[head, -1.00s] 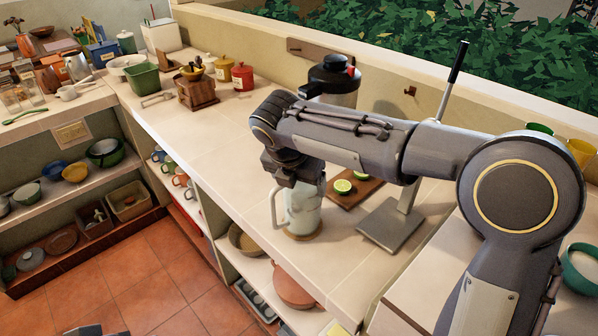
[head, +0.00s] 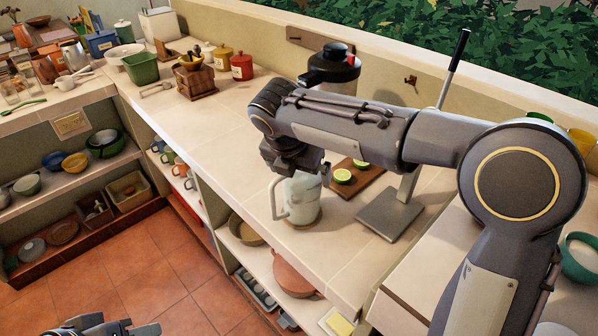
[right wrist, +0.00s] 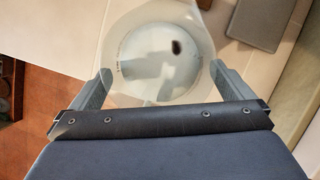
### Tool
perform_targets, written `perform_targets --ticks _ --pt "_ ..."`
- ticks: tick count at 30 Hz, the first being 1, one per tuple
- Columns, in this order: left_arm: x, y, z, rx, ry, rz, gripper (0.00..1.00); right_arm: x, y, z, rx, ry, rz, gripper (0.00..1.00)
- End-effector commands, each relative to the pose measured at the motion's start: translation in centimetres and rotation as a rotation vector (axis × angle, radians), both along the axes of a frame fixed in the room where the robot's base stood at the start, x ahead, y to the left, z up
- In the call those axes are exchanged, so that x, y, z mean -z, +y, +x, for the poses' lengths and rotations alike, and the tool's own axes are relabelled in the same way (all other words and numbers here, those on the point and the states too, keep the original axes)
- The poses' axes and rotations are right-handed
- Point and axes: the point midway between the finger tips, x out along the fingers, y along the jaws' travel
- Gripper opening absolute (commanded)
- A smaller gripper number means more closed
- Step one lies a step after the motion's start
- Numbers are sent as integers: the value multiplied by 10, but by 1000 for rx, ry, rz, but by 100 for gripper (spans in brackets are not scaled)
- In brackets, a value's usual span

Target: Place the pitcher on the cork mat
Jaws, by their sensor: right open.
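The pale, see-through pitcher (head: 303,200) stands upright on the counter in the head view, its handle toward the left. A thin brown rim, which looks like the cork mat (head: 306,225), shows under its base; most of the mat is hidden by the pitcher. My right gripper (head: 292,164) is just above the pitcher's top. In the right wrist view the open fingers (right wrist: 161,72) lie to either side of the round pitcher (right wrist: 157,38), with gaps beside it. My left gripper (head: 108,328) is cut off at the bottom left; its jaws are unclear.
A board with cut limes (head: 352,178) and a grey metal stand (head: 388,215) with an upright lever are close right of the pitcher. A black-topped dispenser (head: 333,68) stands behind my right arm. The counter left of the pitcher (head: 222,140) is clear.

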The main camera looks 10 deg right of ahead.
Motion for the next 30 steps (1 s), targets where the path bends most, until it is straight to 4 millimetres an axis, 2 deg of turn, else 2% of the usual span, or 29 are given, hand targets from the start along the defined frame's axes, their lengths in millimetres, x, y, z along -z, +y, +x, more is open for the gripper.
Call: perform_targets --ticks 9,15,21,30 --pt "-7 0 0 0 0 0 36 -62 15 -20 -2 -5 3 100" --pt "-11 0 0 0 0 0 36 -93 22 -31 -1 -2 2 100" --pt "-12 0 0 0 0 0 36 -106 25 -36 -1 0 0 100" --pt "-12 0 0 0 0 0 36 -106 25 -37 -1 0 0 100"
